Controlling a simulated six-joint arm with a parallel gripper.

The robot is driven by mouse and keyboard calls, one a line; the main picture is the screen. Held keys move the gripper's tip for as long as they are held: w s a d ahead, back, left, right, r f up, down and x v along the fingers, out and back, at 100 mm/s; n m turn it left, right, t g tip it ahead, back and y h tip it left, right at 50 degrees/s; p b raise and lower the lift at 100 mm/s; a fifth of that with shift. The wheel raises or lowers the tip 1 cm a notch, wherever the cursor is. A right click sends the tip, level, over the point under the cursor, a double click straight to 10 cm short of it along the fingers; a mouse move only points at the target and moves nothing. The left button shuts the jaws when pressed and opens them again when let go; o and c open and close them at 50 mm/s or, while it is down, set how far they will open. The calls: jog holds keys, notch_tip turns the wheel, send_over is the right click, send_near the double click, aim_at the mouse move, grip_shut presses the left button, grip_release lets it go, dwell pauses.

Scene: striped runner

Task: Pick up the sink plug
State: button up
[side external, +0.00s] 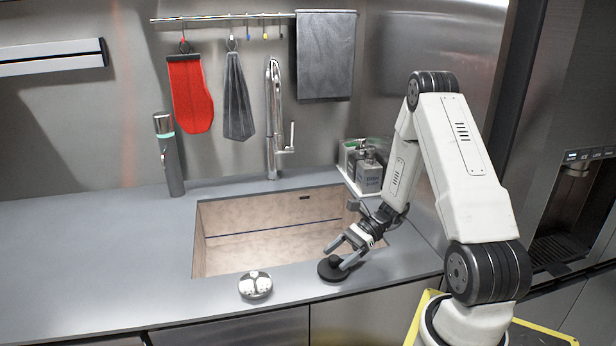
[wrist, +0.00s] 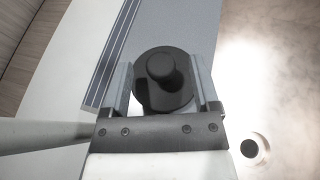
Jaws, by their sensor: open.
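The sink plug (side external: 330,271) is a black disc with a round raised knob. It lies on the grey counter at the front right edge of the sink in the side external view. In the wrist view the sink plug (wrist: 163,72) sits between the two fingers, with its knob facing the camera. My gripper (side external: 343,252) is open, with its fingers reaching down at the plug. In the wrist view my gripper (wrist: 163,88) has one finger on each side of the knob, with gaps between. I cannot tell whether the fingertips touch the disc.
The sink basin (side external: 270,240) is directly behind the plug. A shiny metal dome-shaped item (side external: 255,285) lies on the counter to the left. A tray with bottles (side external: 368,172) stands behind my wrist, and a tall faucet (side external: 272,120) rises behind the sink.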

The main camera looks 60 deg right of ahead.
jog(key=shift+x, duration=0.95)
jog(key=shift+d, duration=0.1)
grip_shut()
